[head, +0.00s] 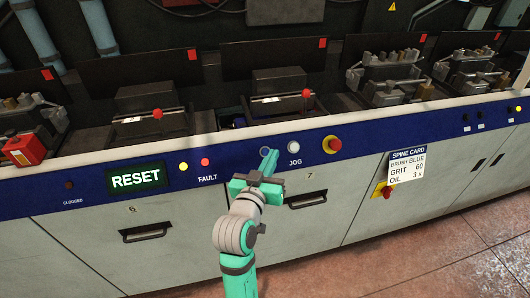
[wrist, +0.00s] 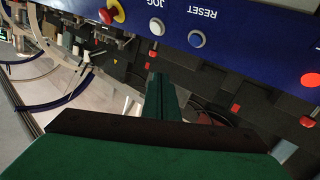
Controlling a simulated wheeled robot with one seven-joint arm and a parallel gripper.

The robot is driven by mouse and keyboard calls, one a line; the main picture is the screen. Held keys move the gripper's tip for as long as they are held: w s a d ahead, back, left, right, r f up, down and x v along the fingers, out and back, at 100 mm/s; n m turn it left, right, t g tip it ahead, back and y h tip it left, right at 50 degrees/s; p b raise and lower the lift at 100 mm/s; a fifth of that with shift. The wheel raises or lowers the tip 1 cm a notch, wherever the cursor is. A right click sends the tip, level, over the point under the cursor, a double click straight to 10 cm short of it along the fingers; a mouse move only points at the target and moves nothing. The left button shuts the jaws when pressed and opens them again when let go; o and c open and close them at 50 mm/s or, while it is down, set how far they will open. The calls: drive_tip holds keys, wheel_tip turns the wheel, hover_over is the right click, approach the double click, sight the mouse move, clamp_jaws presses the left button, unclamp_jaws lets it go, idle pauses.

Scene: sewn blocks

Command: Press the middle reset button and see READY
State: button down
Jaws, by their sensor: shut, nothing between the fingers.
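In the wrist view, which is upside down, the reset button (wrist: 197,39) has a pale ring and sits by the RESET label (wrist: 203,13). My gripper (head: 271,158) is shut and empty, its fingers pointing at the panel just below and right of the button. In the wrist view my fingertips (wrist: 160,77) appear apart from the button. The lit display (head: 136,177) reads RESET in pale green letters.
A white JOG button (head: 294,147) sits close right of the reset button, then a red-on-yellow mushroom button (head: 332,144). Grey drawers with black handles (head: 308,201) lie below; machinery stands above.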

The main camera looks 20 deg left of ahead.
drive_tip(key=w+a+f, duration=0.3)
drive_tip(key=w+f, duration=0.2)
drive_tip(key=shift+w+a+f, duration=0.2)
drive_tip(key=shift+w+a, duration=0.05)
drive_tip(key=shift+a, duration=0.1)
drive_tip(key=shift+f, duration=0.1)
idle(2.0)
drive_tip(key=shift+w+a+f, duration=0.15)
drive_tip(key=shift+w, duration=0.15)
drive_tip(key=shift+w+a+f, duration=0.2)
drive_tip(key=shift+w+f, duration=0.15)
idle(1.0)
drive_tip(key=shift+s+r, duration=0.15)
drive_tip(key=shift+s+d+r, duration=0.35)
drive_tip(key=shift+s+r, duration=0.1)
idle(0.5)
drive_tip(key=shift+s+d+r, duration=0.55)
drive_tip(key=shift+s+r, duration=0.25)
drive_tip(key=shift+s+d+r, duration=0.55)
drive_tip(key=shift+s+r, duration=0.2)
drive_tip(key=shift+s, duration=0.05)
